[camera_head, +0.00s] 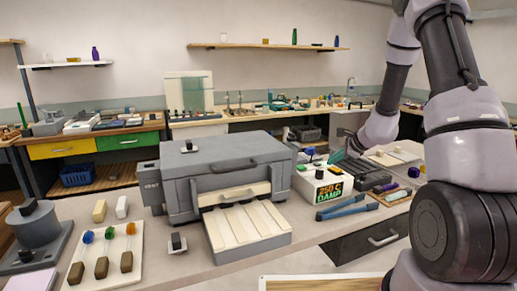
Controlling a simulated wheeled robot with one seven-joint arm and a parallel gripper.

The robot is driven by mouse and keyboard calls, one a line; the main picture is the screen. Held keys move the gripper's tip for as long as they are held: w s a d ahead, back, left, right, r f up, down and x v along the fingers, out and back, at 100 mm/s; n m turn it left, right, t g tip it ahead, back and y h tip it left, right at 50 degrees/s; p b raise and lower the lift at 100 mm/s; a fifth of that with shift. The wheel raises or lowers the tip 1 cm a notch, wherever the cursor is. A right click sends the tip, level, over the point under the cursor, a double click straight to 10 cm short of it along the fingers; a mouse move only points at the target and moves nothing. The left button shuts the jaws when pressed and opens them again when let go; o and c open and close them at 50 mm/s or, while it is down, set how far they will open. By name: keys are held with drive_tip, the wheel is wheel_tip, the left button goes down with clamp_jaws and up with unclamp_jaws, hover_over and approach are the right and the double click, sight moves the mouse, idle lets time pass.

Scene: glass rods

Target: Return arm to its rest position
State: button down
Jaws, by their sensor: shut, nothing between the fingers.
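My arm rises at the right of the head view and bends down over the bench. My gripper (346,164) is at its low end, small and partly hidden, above the bench behind the white control box (322,184). Its fingers are shut with nothing between them. A grey kiln-like box (225,165) stands left of it, with a ribbed cream tray (247,226) at its front. Three glass rods with blue, green and orange ends lie on a cream board (123,262) at the lower left.
Blue-handled tongs (347,208) lie in front of the control box, which reads "250 C DAMP". Dark tools and a purple-ended piece (413,172) lie close to my arm at right. A grey round stand (38,232) is at far left. Open room shows above the bench.

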drive_tip(key=s+a+r+n+y, duration=0.1)
drive_tip(key=s+a+r+n, duration=0.25)
drive_tip(key=r, duration=0.35)
drive_tip(key=s+a+r+n+g, duration=0.1)
drive_tip(key=s+a+r+n, duration=0.1)
drive_tip(key=s+r, duration=0.3)
drive_tip(key=s+a+r+n+y, duration=0.1)
drive_tip(key=s+a+r+n, duration=0.15)
drive_tip(key=r, duration=0.55)
drive_tip(key=s+d+r+n+h, duration=0.2)
drive_tip(key=s+r+n, duration=0.2)
drive_tip(key=s, duration=0.7)
drive_tip(key=s+d+r+n+h, duration=0.2)
drive_tip(key=s+r+n+h, duration=0.1)
drive_tip(key=s, duration=0.7)
drive_tip(key=shift+s+d+r+n+t, duration=0.3)
drive_tip(key=shift+s+d+r+n, duration=0.1)
drive_tip(key=shift+r+n, duration=0.15)
